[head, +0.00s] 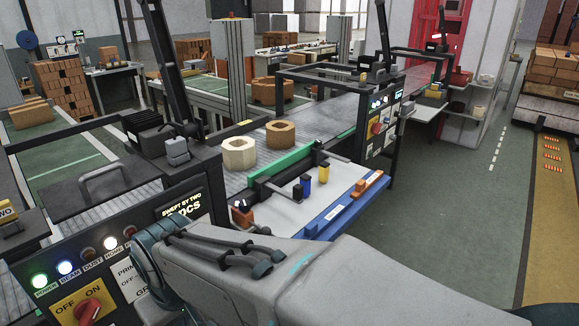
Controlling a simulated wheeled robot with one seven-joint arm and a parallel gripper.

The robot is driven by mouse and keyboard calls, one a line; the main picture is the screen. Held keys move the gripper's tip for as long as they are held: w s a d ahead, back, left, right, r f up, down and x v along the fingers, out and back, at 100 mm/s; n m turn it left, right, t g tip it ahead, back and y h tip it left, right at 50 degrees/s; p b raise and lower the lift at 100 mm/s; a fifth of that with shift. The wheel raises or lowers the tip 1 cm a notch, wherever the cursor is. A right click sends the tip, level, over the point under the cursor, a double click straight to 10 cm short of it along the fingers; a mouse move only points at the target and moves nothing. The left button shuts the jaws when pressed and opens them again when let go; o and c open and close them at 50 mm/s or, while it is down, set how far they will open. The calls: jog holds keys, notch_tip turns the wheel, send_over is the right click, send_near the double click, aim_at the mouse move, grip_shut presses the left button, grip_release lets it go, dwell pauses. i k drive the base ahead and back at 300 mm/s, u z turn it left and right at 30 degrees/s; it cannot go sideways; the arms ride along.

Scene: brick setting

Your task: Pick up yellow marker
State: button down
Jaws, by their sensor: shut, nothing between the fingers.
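A small upright yellow piece with a dark top (324,174), which looks like the yellow marker, stands on the white shelf (285,212) beside the conveyor. A blue piece with a dark top (305,186) stands just to its left. The yellow piece stands clear of my arm in the picture. My grey arm fills the lower foreground and bends at a teal joint at its left end. My gripper does not show; it is hidden or outside the picture.
A green rail (290,163) runs behind the shelf, and a blue edge strip (345,205) with orange blocks (373,179) borders its front. Two hexagonal blocks (240,154) (281,134) sit on the conveyor. A control panel (85,300) stands at lower left. The floor at right is open.

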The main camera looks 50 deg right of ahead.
aim_at(324, 168)
jog(key=z, duration=1.8)
